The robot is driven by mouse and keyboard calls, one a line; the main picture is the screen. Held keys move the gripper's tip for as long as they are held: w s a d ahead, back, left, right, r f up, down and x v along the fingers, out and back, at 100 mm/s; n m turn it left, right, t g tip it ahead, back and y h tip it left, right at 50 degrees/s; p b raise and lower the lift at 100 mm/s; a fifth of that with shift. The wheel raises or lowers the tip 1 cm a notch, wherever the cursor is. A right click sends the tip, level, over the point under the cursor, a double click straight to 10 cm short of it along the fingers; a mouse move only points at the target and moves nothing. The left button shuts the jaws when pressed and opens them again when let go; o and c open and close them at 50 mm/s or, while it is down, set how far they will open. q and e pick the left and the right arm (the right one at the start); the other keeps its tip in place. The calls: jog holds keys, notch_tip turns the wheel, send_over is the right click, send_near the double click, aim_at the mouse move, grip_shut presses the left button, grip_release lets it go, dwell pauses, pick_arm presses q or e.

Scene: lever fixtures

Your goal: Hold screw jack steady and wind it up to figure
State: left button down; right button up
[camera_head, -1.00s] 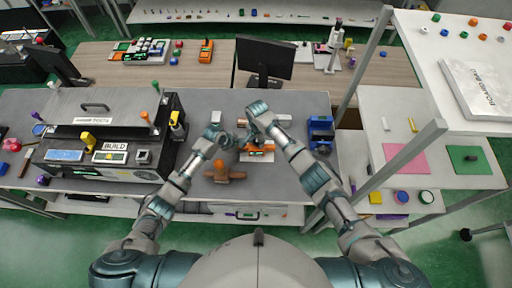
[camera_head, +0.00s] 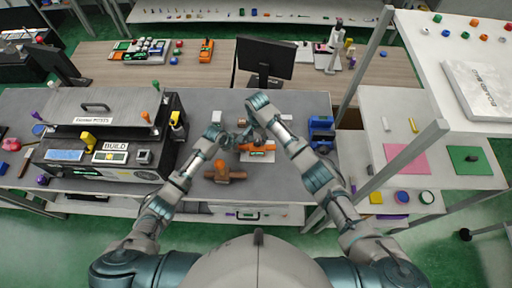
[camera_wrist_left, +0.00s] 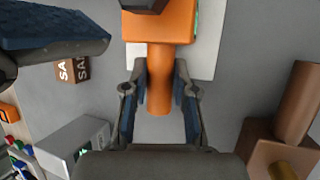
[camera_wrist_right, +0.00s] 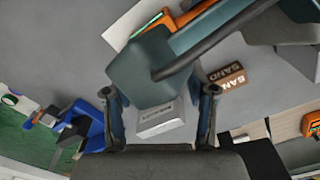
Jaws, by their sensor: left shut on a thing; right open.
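The orange screw jack (camera_head: 258,147) stands on a white plate (camera_head: 256,158) on the grey bench. In the left wrist view its orange cylinder (camera_wrist_left: 160,75) lies between the fingers of my left gripper (camera_wrist_left: 160,82), which is shut on it. My right gripper (camera_wrist_right: 161,100) is open, above and beside the jack, and holds nothing. In the right wrist view a teal-grey part of my own arm hides much of the jack, of which an orange edge (camera_wrist_right: 185,17) shows. The jack's top is partly hidden in the head view.
A brown block with a cylinder (camera_head: 224,174) stands at the front. A blue fixture (camera_head: 321,134) stands to the right, and a large control box (camera_head: 105,135) to the left. A brown SAND box (camera_wrist_right: 227,77) and a pale block (camera_wrist_right: 160,120) lie nearby.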

pick_arm(q)
jog(key=shift+f, duration=0.1)
pick_arm(e)
jog(key=shift+r, duration=0.25)
jog(key=shift+r, duration=0.1)
notch_tip(320, 180, up, 12)
dwell(0.4)
pick_arm(q)
jog(key=c, duration=0.8)
grip_release()
jog(key=shift+c, duration=0.2)
pick_arm(e)
jog(key=shift+w+f, duration=0.15)
jog(key=shift+f, duration=0.05)
